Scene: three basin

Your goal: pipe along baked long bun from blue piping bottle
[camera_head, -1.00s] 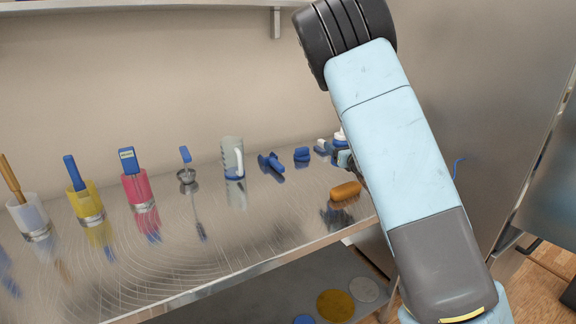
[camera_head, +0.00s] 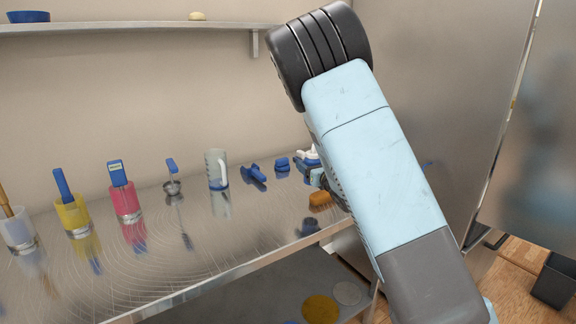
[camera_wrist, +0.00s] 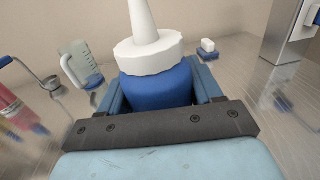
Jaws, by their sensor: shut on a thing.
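The blue piping bottle (camera_wrist: 158,85) with a white collar and white nozzle is between my gripper's fingers (camera_wrist: 160,95) in the wrist view, nozzle pointing up. My gripper is shut on it. The baked long bun (camera_head: 320,199) lies orange-brown on the steel table, just below the gripper in the picture and partly covered by my arm. I cannot tell the height of the bottle above the table.
Left along the steel table (camera_head: 190,250) stand a measuring jug (camera_head: 215,170), a ladle-like tool (camera_head: 172,186), a pink cup (camera_head: 126,203) and a yellow cup (camera_head: 73,215). Blue items (camera_head: 254,174) lie near the wall. A shelf (camera_head: 130,27) runs above. The table's front middle is clear.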

